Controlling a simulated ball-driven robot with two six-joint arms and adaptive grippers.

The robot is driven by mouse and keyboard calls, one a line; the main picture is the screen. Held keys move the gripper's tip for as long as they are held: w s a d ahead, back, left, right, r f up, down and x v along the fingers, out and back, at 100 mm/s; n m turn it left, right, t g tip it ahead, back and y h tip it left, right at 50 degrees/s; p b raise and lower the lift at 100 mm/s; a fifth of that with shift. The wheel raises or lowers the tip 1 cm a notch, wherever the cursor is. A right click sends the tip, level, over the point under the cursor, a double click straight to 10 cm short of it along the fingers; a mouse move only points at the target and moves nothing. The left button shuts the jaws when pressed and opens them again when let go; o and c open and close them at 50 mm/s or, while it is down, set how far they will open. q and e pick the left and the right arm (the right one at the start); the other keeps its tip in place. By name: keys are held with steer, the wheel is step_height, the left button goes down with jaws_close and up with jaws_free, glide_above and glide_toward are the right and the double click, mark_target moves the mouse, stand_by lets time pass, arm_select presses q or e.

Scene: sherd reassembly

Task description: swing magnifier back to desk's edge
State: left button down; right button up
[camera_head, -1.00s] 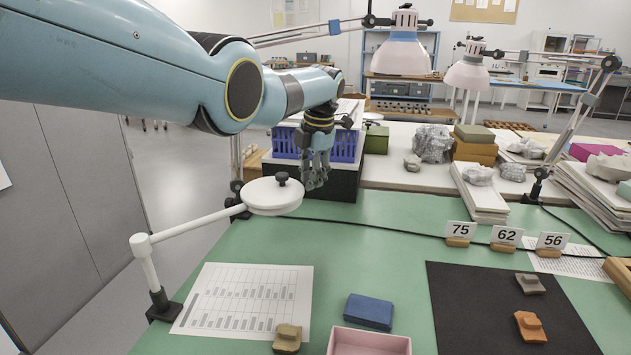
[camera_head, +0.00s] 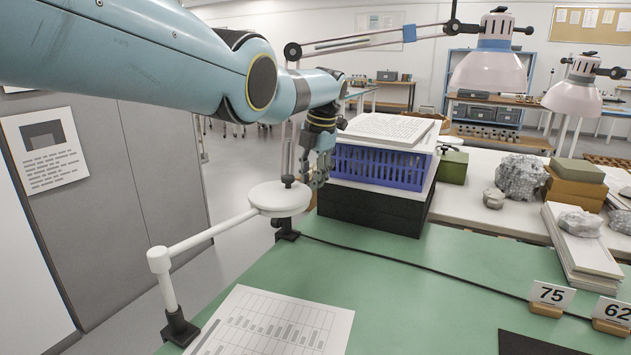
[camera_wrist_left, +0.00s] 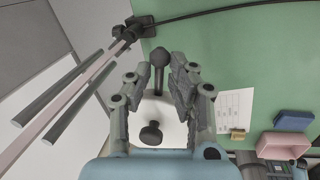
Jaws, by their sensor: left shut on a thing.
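The magnifier's round white head (camera_head: 280,199) sits at the end of its white arm (camera_head: 212,233), which pivots on a post (camera_head: 167,292) clamped at the desk's left edge. In the head view the white head appears in front of the lamp's dark clamp (camera_head: 286,229), at the desk's far left edge. My left gripper (camera_head: 316,178) is at the far right side of the head. In the left wrist view its fingers (camera_wrist_left: 158,75) close around a dark ball-ended handle (camera_wrist_left: 158,58), with the white head and a dark knob (camera_wrist_left: 151,134) below. My right gripper is not in view.
A black box with a blue crate (camera_head: 378,168) on it stands right of the gripper. A pink-shaded lamp (camera_head: 488,70) hangs over the back. A printed sheet (camera_head: 275,322) lies on the green desk (camera_head: 400,305). Number cards (camera_head: 551,296) stand at right. Mid-desk is clear.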

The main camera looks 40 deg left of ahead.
arm_select(q)
steer(key=shift+w, duration=0.1)
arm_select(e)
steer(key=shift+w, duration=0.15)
arm_select(q)
steer(key=c, duration=1.4)
jaws_free()
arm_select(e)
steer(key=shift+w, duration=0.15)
arm_select(q)
step_height(320, 180, up, 12)
steer(key=d, duration=0.2)
steer(key=shift+d+f, duration=0.15)
steer(key=shift+d, duration=0.05)
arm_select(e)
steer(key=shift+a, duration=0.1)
